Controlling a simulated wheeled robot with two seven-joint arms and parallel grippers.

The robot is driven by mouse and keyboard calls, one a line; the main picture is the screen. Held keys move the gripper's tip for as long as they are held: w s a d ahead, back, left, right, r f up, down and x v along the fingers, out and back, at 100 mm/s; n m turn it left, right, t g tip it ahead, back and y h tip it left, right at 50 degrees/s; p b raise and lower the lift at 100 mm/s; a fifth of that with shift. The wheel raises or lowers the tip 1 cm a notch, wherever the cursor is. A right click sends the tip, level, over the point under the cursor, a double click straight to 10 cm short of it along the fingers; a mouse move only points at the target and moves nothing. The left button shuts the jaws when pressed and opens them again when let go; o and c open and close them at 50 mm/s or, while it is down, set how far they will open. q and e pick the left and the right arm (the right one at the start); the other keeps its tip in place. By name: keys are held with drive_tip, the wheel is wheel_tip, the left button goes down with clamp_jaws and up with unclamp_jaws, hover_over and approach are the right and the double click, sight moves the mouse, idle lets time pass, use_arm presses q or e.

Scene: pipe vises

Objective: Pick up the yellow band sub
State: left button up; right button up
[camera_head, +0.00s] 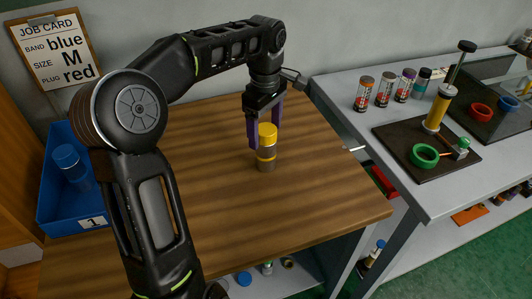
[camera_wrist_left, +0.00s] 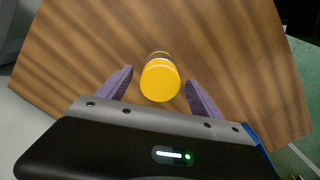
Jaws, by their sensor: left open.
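The yellow band sub (camera_head: 266,158) stands upright on the wooden table (camera_head: 205,200), a dark cylinder with a yellow cap and a yellow band. My left gripper (camera_head: 266,138) is above it, pointing down, with its purple fingers apart on either side of the cap. In the left wrist view the yellow cap (camera_wrist_left: 160,82) sits between and slightly beyond the open fingertips (camera_wrist_left: 159,78), with gaps on both sides. I cannot tell whether either finger touches it. My right gripper is not in view.
A job card (camera_head: 58,50) hangs on the wall. On the grey bench (camera_head: 340,90), several small cylinders stand near a dark plate (camera_head: 395,143) with a green ring. The table around the sub is clear.

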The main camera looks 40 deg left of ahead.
sight(266, 144)
use_arm(q)
wheel_tip(266, 144, down, 5)
drive_tip(key=shift+d+f+p, duration=0.1)
drive_tip(key=shift+p, duration=0.3)
idle(0.7)
clamp_jaws()
idle(0.7)
